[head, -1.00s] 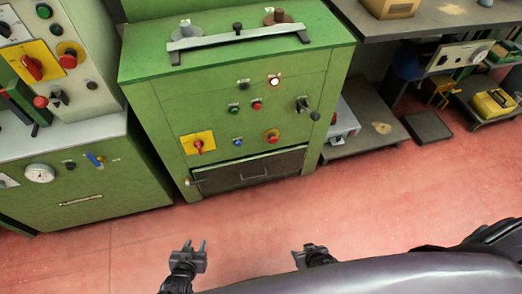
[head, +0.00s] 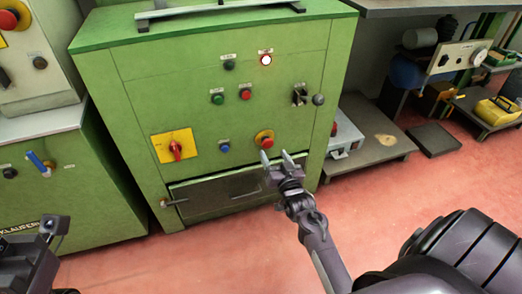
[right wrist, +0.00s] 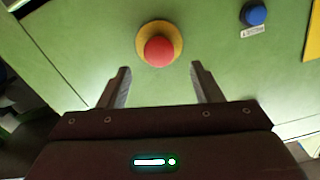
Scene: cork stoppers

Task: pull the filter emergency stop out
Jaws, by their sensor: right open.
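A red mushroom-head emergency stop (head: 264,138) with a yellow collar sits on the green cabinet's front, lower right of the panel. In the right wrist view the red head (right wrist: 159,51) shows just beyond the fingertips, centred between them. My right gripper (head: 276,158) is open and empty, its fingers pointing at the stop from just below and in front. The wrist view also shows the two fingers apart (right wrist: 161,80); they are not around the button. Part of my left gripper (head: 55,225) shows at the lower left; its jaws are not clear.
Near the stop are a blue button (head: 224,147), a red rotary switch on a yellow plate (head: 176,150), green (head: 217,98) and red (head: 245,94) buttons, and a black lever (head: 300,97). A drawer (head: 225,190) lies below. The red floor in front is clear.

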